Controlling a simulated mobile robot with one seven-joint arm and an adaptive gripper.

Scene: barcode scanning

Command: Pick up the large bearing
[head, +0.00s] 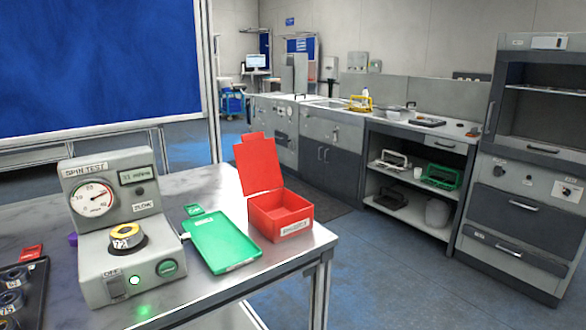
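A bearing (127,238) with a dark ring and a pale label marked with a number sits on the spin test machine (150,265). Several more bearings stand in a dark tray (38,283) at the lower left edge, including one (12,301) with a dark ring; the tray is cut off by the picture. I cannot tell for sure which bearing is the large one. My gripper is not in this view.
A green tray (222,246) lies empty beside the machine. A red open-lidded bin (280,215) stands at the table's right corner. Floor is free to the right.

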